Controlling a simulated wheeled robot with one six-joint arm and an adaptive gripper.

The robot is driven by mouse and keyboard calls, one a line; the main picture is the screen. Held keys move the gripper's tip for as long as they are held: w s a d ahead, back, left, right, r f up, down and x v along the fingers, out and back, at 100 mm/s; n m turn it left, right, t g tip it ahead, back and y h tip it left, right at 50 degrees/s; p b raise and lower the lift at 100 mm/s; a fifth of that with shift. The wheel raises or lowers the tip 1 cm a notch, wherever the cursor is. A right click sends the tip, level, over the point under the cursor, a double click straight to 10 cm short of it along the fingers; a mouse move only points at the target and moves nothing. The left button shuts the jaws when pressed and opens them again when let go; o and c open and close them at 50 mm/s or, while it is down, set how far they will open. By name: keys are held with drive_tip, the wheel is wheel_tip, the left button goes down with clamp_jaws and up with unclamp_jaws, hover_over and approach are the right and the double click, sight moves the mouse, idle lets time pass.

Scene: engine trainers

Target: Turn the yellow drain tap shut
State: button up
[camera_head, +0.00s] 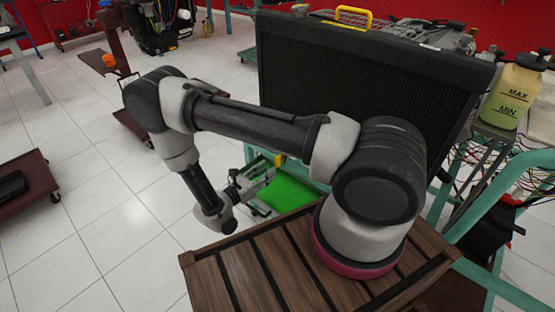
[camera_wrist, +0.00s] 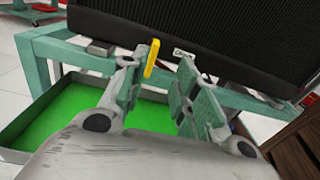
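The yellow drain tap (camera_wrist: 152,58) shows in the wrist view as a short, nearly upright lever, tilted slightly, near the bottom of the black radiator (camera_wrist: 225,35). In the head view only a small yellow bit of the tap (camera_head: 279,159) shows beside my fingers. My gripper (camera_wrist: 164,62) is open and empty, its two fingers spread apart. The lever is at the inner side of the left fingertip, between the fingers. I cannot tell whether they touch. The head view shows my gripper (camera_head: 268,170) low in front of the radiator (camera_head: 350,85).
A dark tray (camera_wrist: 22,122) of green liquid lies below my gripper. The green frame (camera_wrist: 85,58) crosses under the radiator. A yellow handle (camera_head: 340,12) is on the radiator's top. A coolant bottle (camera_head: 512,92) stands at right.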

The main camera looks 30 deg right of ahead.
sight(277, 167)
drive_tip(key=shift+t, duration=0.4)
drive_tip(key=shift+w+r+x, duration=0.1)
drive_tip(key=shift+w+x, duration=0.05)
drive_tip(key=shift+x, duration=1.15)
drive_tip(key=shift+w+r+x, duration=0.1)
drive_tip(key=shift+w+x, duration=0.05)
drive_tip(key=shift+x, duration=1.15)
drive_tip(key=shift+w+r+x, duration=0.1)
drive_tip(key=shift+w+x, duration=0.05)
drive_tip(key=shift+x, duration=1.1)
drive_tip(key=shift+a, duration=0.15)
clamp_jaws()
